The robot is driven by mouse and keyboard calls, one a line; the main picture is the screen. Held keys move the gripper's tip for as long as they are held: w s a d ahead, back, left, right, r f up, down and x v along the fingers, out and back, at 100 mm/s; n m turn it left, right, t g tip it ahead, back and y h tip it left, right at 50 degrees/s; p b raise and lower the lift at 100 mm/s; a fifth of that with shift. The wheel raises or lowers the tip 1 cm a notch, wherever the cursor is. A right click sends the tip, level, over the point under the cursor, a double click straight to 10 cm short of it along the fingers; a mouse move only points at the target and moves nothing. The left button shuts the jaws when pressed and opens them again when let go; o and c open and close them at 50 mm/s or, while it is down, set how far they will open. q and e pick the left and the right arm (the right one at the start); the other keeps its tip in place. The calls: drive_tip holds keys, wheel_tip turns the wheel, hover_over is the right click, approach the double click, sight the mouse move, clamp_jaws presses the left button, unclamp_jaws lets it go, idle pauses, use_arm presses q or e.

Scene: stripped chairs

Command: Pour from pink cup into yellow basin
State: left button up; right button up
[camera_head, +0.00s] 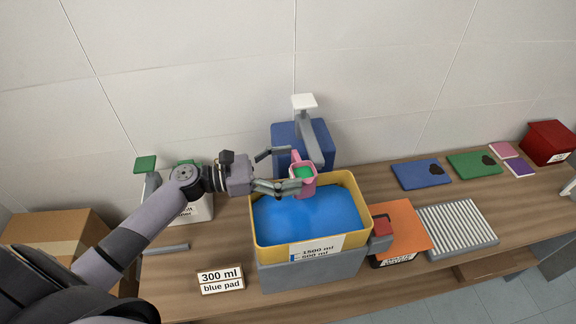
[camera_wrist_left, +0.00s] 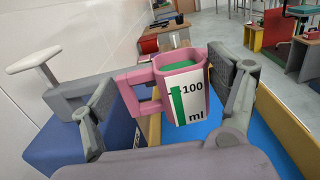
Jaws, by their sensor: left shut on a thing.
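The pink cup (camera_head: 303,184) holds something green and is roughly upright, over the back part of the yellow basin. My left gripper (camera_head: 284,172) is shut on the cup, with one finger on the handle side and one against the body (camera_wrist_left: 168,100). The yellow basin (camera_head: 256,232) contains blue and has a label reading 1500 ml and 500 ml. It sits on a grey base. My right gripper is not in view.
A blue dispenser (camera_head: 288,135) with a grey arm and white top stands behind the basin. A sign (camera_head: 221,281) reads "300 ml blue pad". Right of the basin are an orange board (camera_head: 408,220), a ribbed grey rack (camera_head: 457,230), coloured pads and a red box (camera_head: 548,141).

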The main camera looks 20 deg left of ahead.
use_arm(q)
drive_tip(key=shift+a+r+m+p, duration=0.1)
drive_tip(key=shift+r+m+p, duration=0.3)
drive_tip(key=shift+m, duration=0.1)
drive_tip(key=shift+r+m+y, duration=0.3)
drive_tip(key=shift+r+m, duration=0.15)
drive_tip(key=shift+m, duration=0.65)
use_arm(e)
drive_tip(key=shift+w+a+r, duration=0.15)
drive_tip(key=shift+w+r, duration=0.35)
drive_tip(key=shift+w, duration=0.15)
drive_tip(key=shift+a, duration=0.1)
use_arm(q)
drive_tip(key=shift+r+m, duration=0.15)
drive_tip(key=shift+m, duration=0.35)
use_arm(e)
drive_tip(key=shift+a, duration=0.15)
